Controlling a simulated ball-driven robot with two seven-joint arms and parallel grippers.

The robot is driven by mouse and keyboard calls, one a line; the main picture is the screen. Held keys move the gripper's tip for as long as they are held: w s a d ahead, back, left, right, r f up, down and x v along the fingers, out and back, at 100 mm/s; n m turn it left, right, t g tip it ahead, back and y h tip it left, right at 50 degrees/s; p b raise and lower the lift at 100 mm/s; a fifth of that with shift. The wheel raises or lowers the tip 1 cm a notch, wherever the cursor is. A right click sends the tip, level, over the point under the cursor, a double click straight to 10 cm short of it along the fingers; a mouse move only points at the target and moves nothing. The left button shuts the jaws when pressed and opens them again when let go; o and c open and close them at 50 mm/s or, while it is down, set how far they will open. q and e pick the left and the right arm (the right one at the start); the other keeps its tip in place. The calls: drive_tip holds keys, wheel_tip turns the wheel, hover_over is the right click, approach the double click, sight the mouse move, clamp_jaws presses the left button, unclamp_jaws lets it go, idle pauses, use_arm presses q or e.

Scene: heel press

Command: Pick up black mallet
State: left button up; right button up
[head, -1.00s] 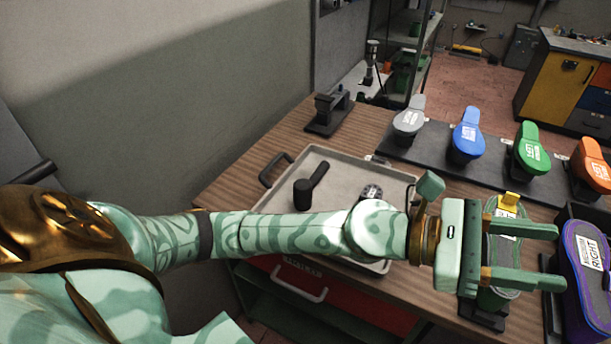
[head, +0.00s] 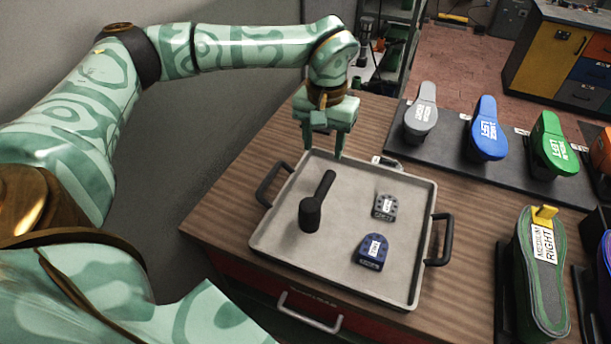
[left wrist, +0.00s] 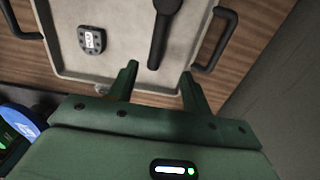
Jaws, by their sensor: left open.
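The black mallet (head: 316,205) lies in the left part of the grey tray (head: 275,236) in the head view. Its thick head is toward me and its handle points up and slightly right, toward the far edge. My left gripper (head: 323,152) is open and empty, above the tray's far edge, beyond the handle end. In the left wrist view the mallet's handle (left wrist: 158,40) shows ahead of the open fingers (left wrist: 160,82), apart from them. The mallet's head is cut off there. My right gripper is not in view.
A grey heel piece (head: 385,207) and a blue heel piece (head: 371,252) lie in the tray's right part. The tray has black side handles (head: 439,240). Shoe forms stand to the right, including a grey one (head: 421,113) and a green sole labelled medium right (head: 541,260).

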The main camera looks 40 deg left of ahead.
use_arm(q)
drive_tip(key=b, duration=0.1)
hover_over(321, 190)
wheel_tip(321, 190, down, 7)
drive_tip(key=shift+s+r, duration=0.1)
drive_tip(key=shift+r, duration=0.05)
wheel_tip(321, 190, down, 8)
drive_tip(key=shift+r+b, duration=0.15)
drive_tip(key=shift+b, duration=0.9)
drive_tip(key=shift+f, duration=0.25)
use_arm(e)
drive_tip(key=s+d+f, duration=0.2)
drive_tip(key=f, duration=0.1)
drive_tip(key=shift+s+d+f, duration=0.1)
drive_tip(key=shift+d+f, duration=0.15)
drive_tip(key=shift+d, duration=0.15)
use_arm(q)
drive_tip(key=shift+r, duration=0.1)
drive_tip(key=shift+c, duration=0.9)
clamp_jaws()
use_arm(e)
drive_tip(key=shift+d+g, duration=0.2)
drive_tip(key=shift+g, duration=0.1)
